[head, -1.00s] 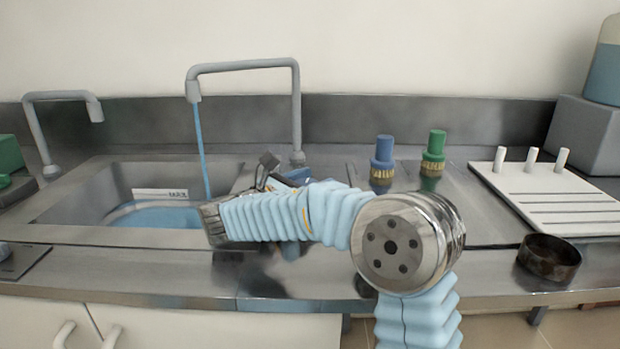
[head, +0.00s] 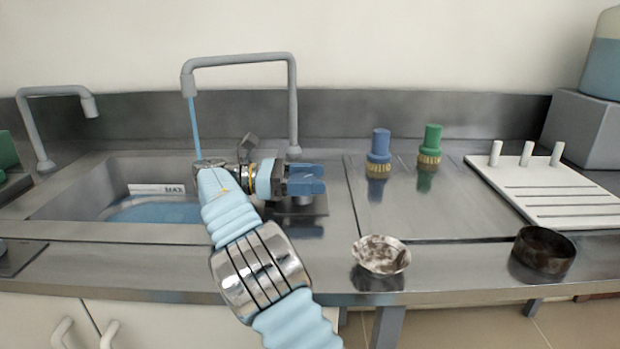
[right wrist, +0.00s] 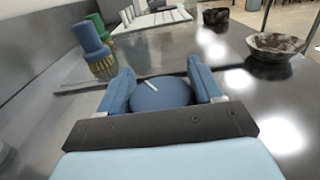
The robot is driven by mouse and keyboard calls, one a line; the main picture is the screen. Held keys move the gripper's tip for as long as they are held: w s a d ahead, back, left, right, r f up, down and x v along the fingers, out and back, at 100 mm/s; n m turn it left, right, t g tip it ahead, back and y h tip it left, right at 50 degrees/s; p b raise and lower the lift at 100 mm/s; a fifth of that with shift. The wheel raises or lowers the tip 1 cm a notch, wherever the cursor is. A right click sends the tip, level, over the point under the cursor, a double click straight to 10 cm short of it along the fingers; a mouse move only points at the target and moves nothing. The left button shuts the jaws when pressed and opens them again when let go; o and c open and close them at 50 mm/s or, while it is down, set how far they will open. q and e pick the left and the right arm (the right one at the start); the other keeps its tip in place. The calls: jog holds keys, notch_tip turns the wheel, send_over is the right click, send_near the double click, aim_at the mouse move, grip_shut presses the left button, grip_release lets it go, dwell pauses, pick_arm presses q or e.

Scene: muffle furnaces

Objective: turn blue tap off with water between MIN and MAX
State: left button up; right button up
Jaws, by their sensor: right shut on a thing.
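The blue tap knob (right wrist: 160,95), round with a white mark on top, sits between the blue fingers of my right gripper (right wrist: 165,88) in the right wrist view. In the head view my right gripper (head: 305,180) is right of the sink, at the foot of the tall grey spout (head: 293,100), shut on the knob and mostly hiding it. A blue water stream (head: 196,128) still runs from the spout into the sink (head: 70,190). The blue water (head: 155,213) lies below the white label (head: 156,189) reading MAX. No MIN mark is readable. My left gripper is out of view.
A blue brush (head: 379,150) and a green brush (head: 429,148) stand to the right. A mottled bowl (head: 381,256) and a dark dish (head: 543,252) sit near the front edge. A white rack (head: 560,200) lies farther right. Another spout (head: 40,130) stands left.

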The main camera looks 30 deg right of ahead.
dwell(0.6)
jog(key=o, duration=1)
jog(key=shift+c, duration=0.2)
